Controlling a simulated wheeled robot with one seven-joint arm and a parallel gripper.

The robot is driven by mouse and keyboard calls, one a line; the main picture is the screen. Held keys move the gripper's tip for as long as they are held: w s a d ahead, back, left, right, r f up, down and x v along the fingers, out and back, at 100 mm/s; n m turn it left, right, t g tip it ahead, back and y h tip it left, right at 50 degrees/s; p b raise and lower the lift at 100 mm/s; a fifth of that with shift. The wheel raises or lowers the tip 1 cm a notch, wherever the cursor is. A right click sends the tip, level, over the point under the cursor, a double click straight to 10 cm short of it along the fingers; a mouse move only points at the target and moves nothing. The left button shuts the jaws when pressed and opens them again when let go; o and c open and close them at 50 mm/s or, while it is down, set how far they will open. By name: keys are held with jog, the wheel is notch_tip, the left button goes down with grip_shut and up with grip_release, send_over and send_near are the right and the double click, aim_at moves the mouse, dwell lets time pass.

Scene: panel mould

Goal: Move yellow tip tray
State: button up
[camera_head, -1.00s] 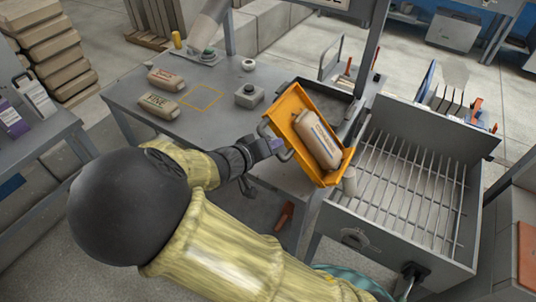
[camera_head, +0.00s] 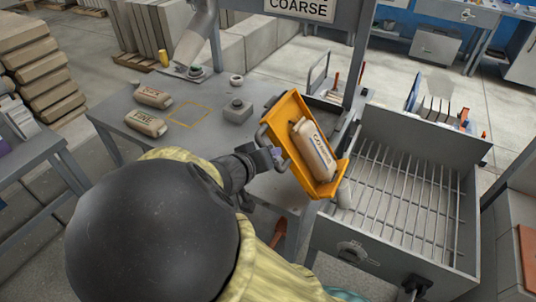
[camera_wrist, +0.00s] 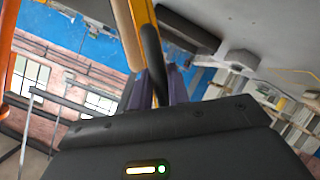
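The yellow tip tray (camera_head: 341,171) is held up, tilted, in the middle of the head view, between the grey table and the slatted metal bin. A tan bag (camera_head: 314,150) with dark lettering lies inside it. My gripper (camera_head: 277,157) is at the tray's left side, shut on its dark handle. In the wrist view the handle (camera_wrist: 152,50) passes between the two purple fingers (camera_wrist: 158,88), with part of the yellow tray (camera_wrist: 142,12) above. The tray's underside is hidden in the head view.
The slatted metal bin (camera_head: 400,255) stands right of the tray, its near-left edge close to the tray's lower end. The grey table (camera_head: 205,145) bears two tan bags (camera_head: 147,123), a grey button box (camera_head: 237,110) and an empty yellow outline (camera_head: 188,115). A post with a COARSE sign (camera_head: 300,8) rises behind.

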jog(key=shift+o, duration=0.6)
jog(key=shift+s+d+r, duration=0.1)
jog(key=shift+r, duration=0.05)
jog(key=p+v, duration=0.1)
jog(key=v, duration=1.6)
jog(key=shift+s, duration=0.15)
